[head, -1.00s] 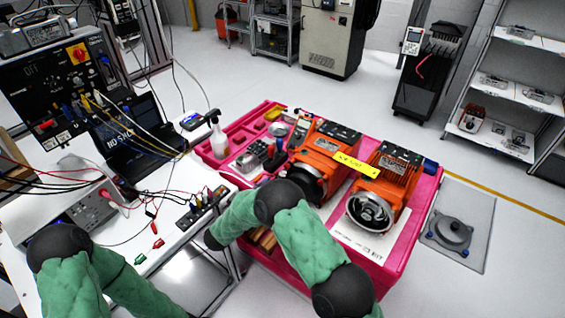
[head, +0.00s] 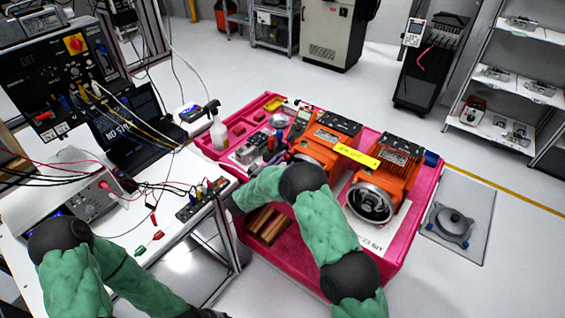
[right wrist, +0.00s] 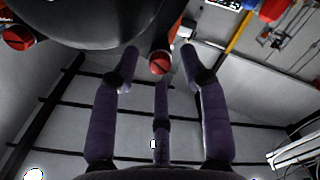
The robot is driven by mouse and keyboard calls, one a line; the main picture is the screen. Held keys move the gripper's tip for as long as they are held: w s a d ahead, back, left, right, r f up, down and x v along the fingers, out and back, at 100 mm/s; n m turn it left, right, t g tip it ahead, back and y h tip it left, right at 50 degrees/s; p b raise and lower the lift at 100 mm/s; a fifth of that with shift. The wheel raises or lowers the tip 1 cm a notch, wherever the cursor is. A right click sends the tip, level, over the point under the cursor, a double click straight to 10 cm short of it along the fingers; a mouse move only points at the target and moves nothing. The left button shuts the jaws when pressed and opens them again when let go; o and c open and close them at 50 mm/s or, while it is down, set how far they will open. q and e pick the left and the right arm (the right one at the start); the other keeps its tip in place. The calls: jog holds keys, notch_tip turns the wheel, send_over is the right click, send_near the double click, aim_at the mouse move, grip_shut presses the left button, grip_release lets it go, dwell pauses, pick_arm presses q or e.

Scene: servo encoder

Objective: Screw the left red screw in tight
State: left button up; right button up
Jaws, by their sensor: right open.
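In the right wrist view, a red slotted screw head (right wrist: 160,63) shows at the edge of a dark round housing (right wrist: 95,25). A second red screw (right wrist: 17,38) sits at the far left of that view. The purple fingers of my right gripper (right wrist: 159,49) are open, with tips on both sides of the nearer screw; contact cannot be told. In the head view, two orange motors, a left one (head: 325,138) and a right one (head: 383,178), stand on the pink cart. My right arm covers part of the left motor's front, and hides the screws. My left gripper is out of view.
The pink cart (head: 395,257) has compartments with tools, a spray bottle (head: 219,133) and wooden blocks (head: 268,222). A yellow label (head: 356,156) bridges the motors. A white bench (head: 130,195) with cables and instruments stands left.

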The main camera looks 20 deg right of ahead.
grip_shut()
jog(key=shift+m, duration=0.3)
